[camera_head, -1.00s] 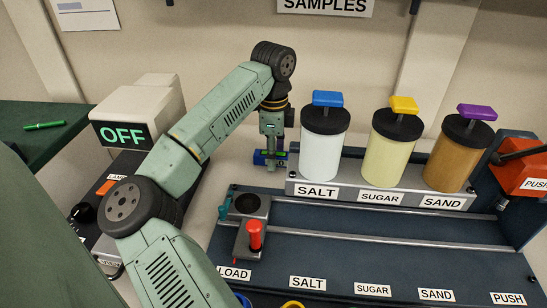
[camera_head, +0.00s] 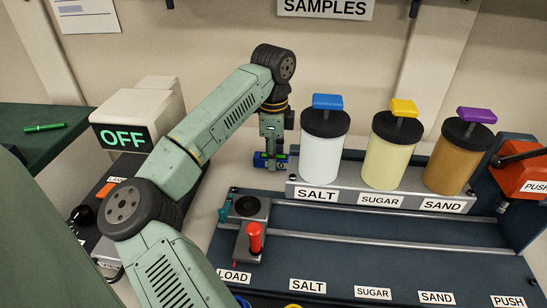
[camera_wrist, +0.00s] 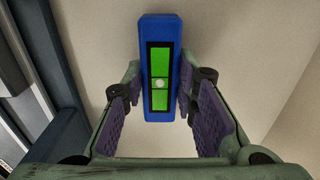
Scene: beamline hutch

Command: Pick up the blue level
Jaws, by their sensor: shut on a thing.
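The blue level (camera_wrist: 159,20) has a green vial window with a pale bubble and stands between my gripper's two purple finger pads in the wrist view. My gripper (camera_wrist: 160,108) is shut on it, with a pad against each side. In the head view, my gripper (camera_head: 271,158) points down behind the left end of the dark rail bench, just left of the salt jar.
The salt jar (camera_head: 323,150), sugar jar (camera_head: 389,153) and sand jar (camera_head: 459,153) stand right of my gripper on a labelled shelf. A red-knobbed carriage (camera_head: 254,240) sits on the bench in front. A box reading OFF (camera_head: 122,136) stands left.

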